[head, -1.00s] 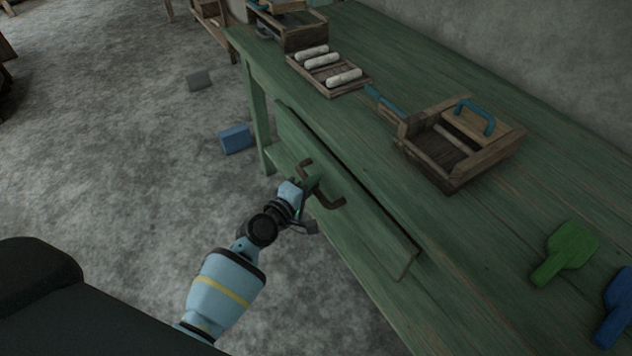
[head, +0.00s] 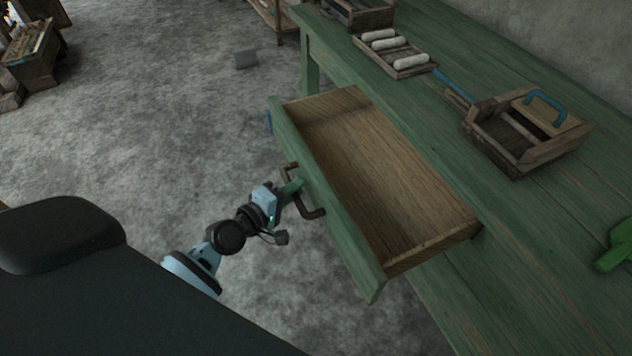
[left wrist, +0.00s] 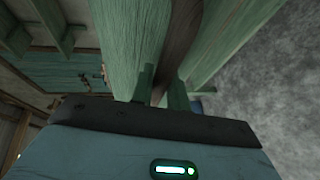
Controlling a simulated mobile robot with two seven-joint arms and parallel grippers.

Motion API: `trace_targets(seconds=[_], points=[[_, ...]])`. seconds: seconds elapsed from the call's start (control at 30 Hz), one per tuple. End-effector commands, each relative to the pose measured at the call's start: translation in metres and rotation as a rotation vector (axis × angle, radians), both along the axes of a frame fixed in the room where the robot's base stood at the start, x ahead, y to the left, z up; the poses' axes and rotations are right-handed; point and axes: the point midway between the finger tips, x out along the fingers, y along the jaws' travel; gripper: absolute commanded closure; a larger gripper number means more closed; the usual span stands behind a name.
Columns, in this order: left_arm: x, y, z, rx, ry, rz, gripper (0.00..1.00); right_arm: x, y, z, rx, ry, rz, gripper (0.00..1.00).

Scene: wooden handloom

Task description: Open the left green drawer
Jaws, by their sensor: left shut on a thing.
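The left green drawer (head: 385,185) is pulled well out of the green table in the head view. Its wooden inside is empty. Its green front (head: 325,215) carries a dark brown handle (head: 314,212). My left gripper (head: 293,190) is shut on the handle, with the arm coming in from the lower left. In the left wrist view the green fingers (left wrist: 161,85) close around a dark brown bar (left wrist: 178,45), which is the handle. My right gripper does not show.
The green table (head: 560,215) bears a tray with white rolls (head: 400,58), a wooden box with a blue handle (head: 520,135) and a green paddle-like piece (head: 614,247). Floor left of the drawer is mostly clear.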

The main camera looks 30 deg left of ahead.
Motion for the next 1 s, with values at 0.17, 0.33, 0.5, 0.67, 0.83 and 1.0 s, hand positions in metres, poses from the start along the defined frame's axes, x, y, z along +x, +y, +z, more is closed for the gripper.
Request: trace_targets(seconds=[0.17,0.33,0.5,0.67,0.83,1.0], points=[[-0.024,0.018,-0.002,0.001,0.002,-0.002,1.00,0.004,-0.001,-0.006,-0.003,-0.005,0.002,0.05],[-0.033,0.025,-0.001,0.000,0.001,-0.001,1.00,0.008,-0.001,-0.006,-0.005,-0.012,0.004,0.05],[-0.035,0.027,0.000,0.000,0.000,0.000,1.00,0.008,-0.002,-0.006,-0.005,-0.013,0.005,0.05],[-0.035,0.027,0.000,0.000,0.000,0.000,1.00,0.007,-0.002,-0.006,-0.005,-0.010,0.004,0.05],[-0.035,0.027,0.000,0.000,-0.001,0.000,0.73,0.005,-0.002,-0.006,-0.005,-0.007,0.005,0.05],[-0.035,0.027,0.000,0.000,-0.001,0.000,0.62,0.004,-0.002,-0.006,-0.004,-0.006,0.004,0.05]])
